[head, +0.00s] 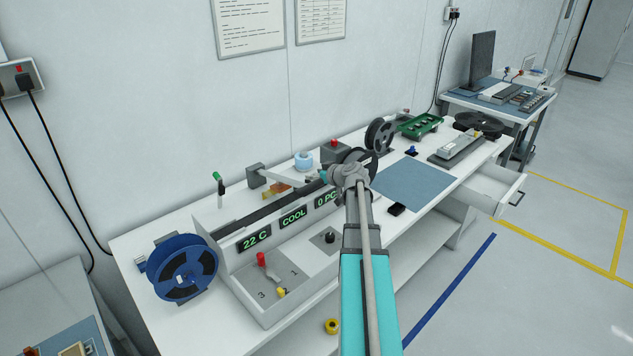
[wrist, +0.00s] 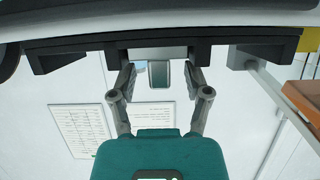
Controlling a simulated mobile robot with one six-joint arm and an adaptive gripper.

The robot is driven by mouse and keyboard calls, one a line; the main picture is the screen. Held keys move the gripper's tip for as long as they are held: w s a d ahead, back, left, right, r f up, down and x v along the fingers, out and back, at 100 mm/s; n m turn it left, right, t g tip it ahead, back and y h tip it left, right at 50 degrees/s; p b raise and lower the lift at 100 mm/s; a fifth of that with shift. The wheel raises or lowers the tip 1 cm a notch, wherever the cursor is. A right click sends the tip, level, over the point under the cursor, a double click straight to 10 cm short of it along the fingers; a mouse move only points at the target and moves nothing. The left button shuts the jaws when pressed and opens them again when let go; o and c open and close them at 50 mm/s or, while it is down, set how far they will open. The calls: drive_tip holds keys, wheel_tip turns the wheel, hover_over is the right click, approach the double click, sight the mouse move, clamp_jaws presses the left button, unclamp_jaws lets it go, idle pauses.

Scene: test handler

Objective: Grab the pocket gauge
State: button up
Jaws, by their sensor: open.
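I cannot tell for sure which thing is the pocket gauge. A small dark-framed block with a grey-green face (wrist: 159,74) shows between my fingers in the wrist view, against a dark bar (wrist: 90,42). My gripper (wrist: 160,80) is open, one finger on each side of that block; I cannot tell whether they touch it. In the head view my wrist hides the fingertips and whatever is directly behind them, around the far end of the dark track (head: 270,212). A dark knob on a grey plate (head: 329,238) stands in front of the track.
A drawer (head: 490,189) stands open at right. The mat is mostly clear.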

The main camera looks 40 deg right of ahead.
clamp_jaws()
idle(0.4)
drive_tip(key=shift+r, duration=0.1)
wheel_tip(320, 180, up, 2)
drive_tip(key=p, duration=0.2)
drive_tip(key=shift+r+p, duration=0.25)
drive_tip(key=shift+p, duration=0.1)
drive_tip(key=s+d+r+p, duration=0.2)
drive_tip(key=s+r+p, duration=0.8)
drive_tip(key=s, duration=0.3)
drive_tip(key=shift+s+d+r, duration=0.15)
drive_tip(key=shift+s, duration=0.25)
idle(0.4)
